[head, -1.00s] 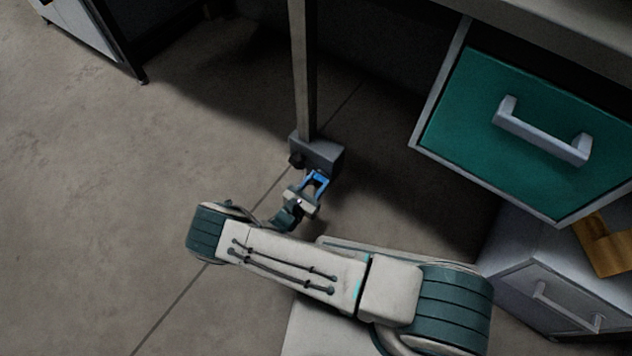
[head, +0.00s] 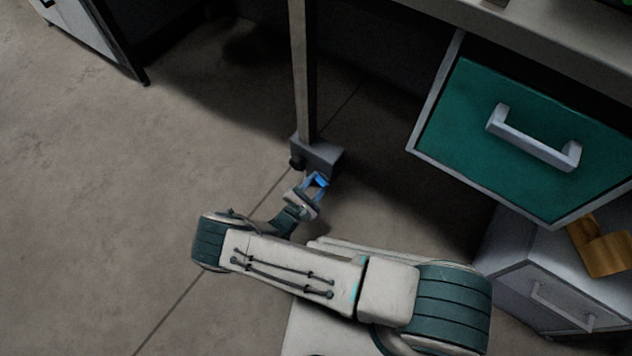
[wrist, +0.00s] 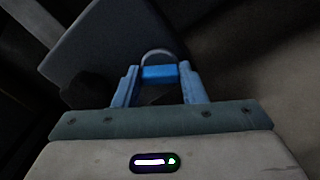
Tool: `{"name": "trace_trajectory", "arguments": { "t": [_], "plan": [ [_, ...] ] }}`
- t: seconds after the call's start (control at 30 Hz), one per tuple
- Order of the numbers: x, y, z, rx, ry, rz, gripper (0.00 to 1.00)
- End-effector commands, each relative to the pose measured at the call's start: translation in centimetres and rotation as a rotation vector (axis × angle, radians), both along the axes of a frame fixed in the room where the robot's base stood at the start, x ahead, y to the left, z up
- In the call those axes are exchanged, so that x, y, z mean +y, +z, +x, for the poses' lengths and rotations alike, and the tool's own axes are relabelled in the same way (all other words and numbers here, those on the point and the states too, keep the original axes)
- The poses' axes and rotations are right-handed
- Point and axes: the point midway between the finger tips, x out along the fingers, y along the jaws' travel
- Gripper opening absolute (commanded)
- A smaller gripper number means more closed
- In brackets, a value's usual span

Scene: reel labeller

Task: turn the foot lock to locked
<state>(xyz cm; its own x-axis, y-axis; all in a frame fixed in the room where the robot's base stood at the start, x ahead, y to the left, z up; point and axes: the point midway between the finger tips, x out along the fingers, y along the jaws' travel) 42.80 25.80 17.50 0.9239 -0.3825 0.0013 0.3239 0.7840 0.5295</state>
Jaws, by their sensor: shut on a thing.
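The foot lock shows as a bright blue piece (wrist: 160,74) at the foot of the table leg, with a grey curved edge behind it in the wrist view. The grey foot block (head: 319,153) sits at the bottom of the leg and also fills the upper left of the wrist view (wrist: 105,48). My gripper (head: 316,187) is low by the block's front side. Its two light blue fingers are on either side of the blue piece and shut on it. Which setting the lock is in I cannot tell.
The upright leg (head: 304,75) rises behind the block. A teal drawer (head: 465,120) with a grey handle stands out at the right, above a grey cabinet (head: 545,275) with an orange-brown object (head: 605,252). The floor (head: 100,190) at the left is clear.

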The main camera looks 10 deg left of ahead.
Motion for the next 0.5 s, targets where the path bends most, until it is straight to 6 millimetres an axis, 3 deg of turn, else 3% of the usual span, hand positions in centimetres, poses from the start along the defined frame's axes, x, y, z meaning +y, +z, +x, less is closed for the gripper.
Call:
{"name": "trace_trajectory", "arguments": {
  "t": [0.5],
  "plan": [
    [0.06,0.07,-0.02,-0.185,0.002,0.456,0.15]
  ]
}}
